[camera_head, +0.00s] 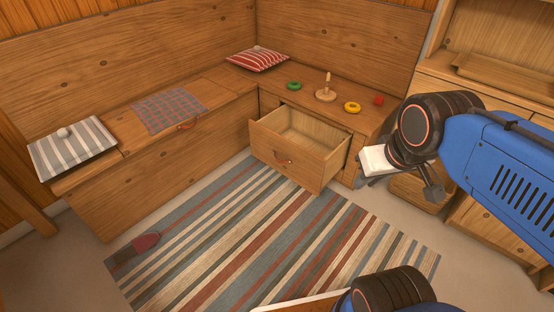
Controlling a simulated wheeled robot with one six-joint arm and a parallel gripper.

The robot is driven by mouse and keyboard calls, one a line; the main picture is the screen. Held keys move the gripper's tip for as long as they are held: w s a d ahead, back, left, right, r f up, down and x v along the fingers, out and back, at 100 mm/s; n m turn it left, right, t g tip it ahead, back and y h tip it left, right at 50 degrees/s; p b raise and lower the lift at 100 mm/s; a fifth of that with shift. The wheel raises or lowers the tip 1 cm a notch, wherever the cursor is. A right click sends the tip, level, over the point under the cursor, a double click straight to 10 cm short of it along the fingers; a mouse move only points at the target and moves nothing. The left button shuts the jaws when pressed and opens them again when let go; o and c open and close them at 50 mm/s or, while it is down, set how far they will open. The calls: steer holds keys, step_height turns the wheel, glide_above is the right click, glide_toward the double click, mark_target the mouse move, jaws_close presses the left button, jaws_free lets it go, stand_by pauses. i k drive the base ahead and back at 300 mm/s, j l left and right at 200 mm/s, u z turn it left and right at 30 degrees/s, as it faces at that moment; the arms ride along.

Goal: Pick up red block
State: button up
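A small red block (379,99) sits on the wooden bench top near its right end, just right of a yellow ring (352,107). It looks rounded, and its exact shape is too small to tell. My gripper (364,182) hangs in front of the bench's right end, below and apart from the red block. Its white body shows beside the black wrist. The fingers are small and partly hidden, so I cannot tell whether they are open.
An open, seemingly empty drawer (318,163) juts from the bench below the toys. A wooden peg stand (325,95) and a green ring (293,86) stand left of the yellow ring. A striped rug (270,235) covers the floor. A wooden cabinet (500,90) stands right.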

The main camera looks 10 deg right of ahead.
mark_target(379, 99)
steer(key=i+l, duration=1.45)
steer(key=l, duration=0.25)
